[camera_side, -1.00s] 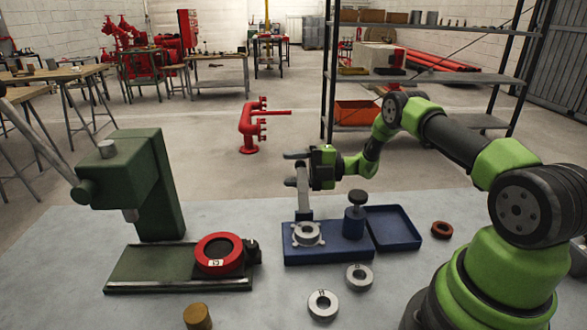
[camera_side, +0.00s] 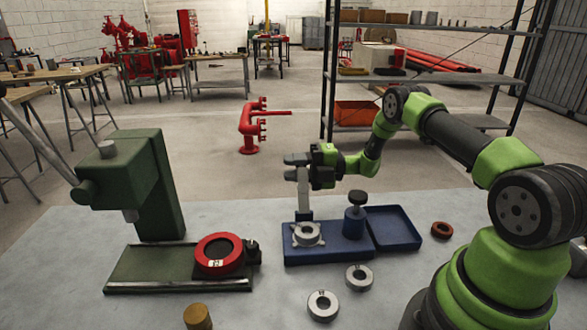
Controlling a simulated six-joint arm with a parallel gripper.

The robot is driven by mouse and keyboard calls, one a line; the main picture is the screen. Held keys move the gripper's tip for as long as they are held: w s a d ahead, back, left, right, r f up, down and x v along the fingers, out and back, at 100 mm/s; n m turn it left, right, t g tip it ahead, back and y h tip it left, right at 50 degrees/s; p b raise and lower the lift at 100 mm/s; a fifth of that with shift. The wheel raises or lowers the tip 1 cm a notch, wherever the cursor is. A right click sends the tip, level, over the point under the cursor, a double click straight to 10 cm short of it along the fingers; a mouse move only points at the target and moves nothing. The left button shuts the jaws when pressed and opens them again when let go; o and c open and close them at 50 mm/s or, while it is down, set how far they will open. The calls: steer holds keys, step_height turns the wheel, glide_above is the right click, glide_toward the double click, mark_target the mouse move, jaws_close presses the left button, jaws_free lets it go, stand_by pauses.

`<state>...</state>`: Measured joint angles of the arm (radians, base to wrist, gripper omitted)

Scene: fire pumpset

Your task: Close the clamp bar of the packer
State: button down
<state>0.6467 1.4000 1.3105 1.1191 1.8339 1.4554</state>
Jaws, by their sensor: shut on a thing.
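The packer is a blue base (camera_side: 328,255) on the grey bench. Its clamp bar (camera_side: 304,192) is a flat grey bar standing upright at the left rear of the base. A pale metal ring (camera_side: 307,233) sits on the base just in front of the bar's foot. A dark blue post with a round knob (camera_side: 355,218) stands to the right of the ring. My gripper (camera_side: 296,167) reaches in from the right, well above the base. Its fingers point left and are shut on the upper end of the clamp bar, partly hiding it.
A shallow blue tray (camera_side: 393,229) adjoins the base on the right. Two loose metal rings (camera_side: 323,304) (camera_side: 359,276) and a rust-red ring (camera_side: 441,230) lie on the bench. A green press (camera_side: 155,190) with a red ring (camera_side: 219,254) stands at left.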

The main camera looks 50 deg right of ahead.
steer(key=shift+s+a+r+n, duration=0.2)
steer(key=shift+n, duration=0.5)
steer(key=shift+s+a+r+n, duration=0.35)
steer(key=shift+s+a+n, duration=0.35)
steer(key=shift+s+a+r+n, duration=0.35)
steer(key=shift+s+a+n, duration=0.35)
steer(key=shift+a, duration=0.05)
steer(key=shift+s+a+r+n, duration=0.35)
steer(key=shift+s+a+n, duration=0.35)
steer(key=shift+a, duration=0.1)
steer(key=c, duration=0.9)
jaws_free()
steer(key=shift+o, duration=0.3)
